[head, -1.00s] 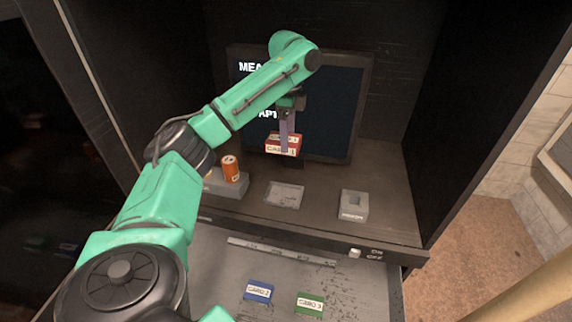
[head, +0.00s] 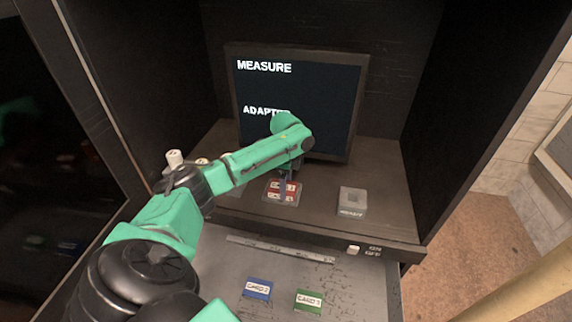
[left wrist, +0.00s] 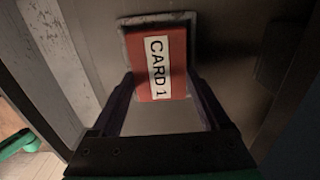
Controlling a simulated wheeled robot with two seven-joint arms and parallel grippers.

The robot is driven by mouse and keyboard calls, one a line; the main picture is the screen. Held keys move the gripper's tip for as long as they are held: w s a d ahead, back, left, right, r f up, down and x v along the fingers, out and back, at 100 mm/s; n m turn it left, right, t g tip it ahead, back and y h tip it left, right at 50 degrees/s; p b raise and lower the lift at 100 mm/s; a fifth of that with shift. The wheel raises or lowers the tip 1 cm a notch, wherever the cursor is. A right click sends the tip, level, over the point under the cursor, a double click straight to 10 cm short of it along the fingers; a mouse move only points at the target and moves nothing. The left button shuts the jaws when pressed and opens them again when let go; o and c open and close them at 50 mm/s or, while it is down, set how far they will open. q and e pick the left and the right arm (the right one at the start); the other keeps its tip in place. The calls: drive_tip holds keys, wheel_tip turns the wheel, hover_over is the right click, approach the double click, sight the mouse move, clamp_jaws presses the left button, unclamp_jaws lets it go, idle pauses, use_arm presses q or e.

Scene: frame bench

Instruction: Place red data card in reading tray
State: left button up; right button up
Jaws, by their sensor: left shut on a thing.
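The red data card (head: 273,194), labelled CARD 1, is at the reading tray (head: 297,201), a flat grey plate on the bench shelf. In the left wrist view the red card (left wrist: 146,75) lies within the grey tray outline, whose rim (left wrist: 158,20) shows past its far end. My left gripper (head: 284,196) is low over the tray, shut on the card. In the left wrist view its dark fingers (left wrist: 160,95) stand on either side of the card. Whether the card touches the tray floor cannot be told. My right gripper is not in view.
A screen (head: 335,100) reading MEASURE stands behind. A grey block (head: 352,202) with a square recess is right of the tray. Below, an open drawer (head: 230,270) holds a blue card (head: 258,288) and a green card (head: 308,301). A white switch (head: 353,250) is on the front edge.

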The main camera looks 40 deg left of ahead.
use_arm(q)
drive_tip(key=o, duration=1.3)
drive_tip(key=shift+f, duration=0.15)
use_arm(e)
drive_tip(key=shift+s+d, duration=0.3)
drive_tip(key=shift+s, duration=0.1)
use_arm(q)
wheel_tip(320, 180, up, 12)
drive_tip(key=b, duration=0.3)
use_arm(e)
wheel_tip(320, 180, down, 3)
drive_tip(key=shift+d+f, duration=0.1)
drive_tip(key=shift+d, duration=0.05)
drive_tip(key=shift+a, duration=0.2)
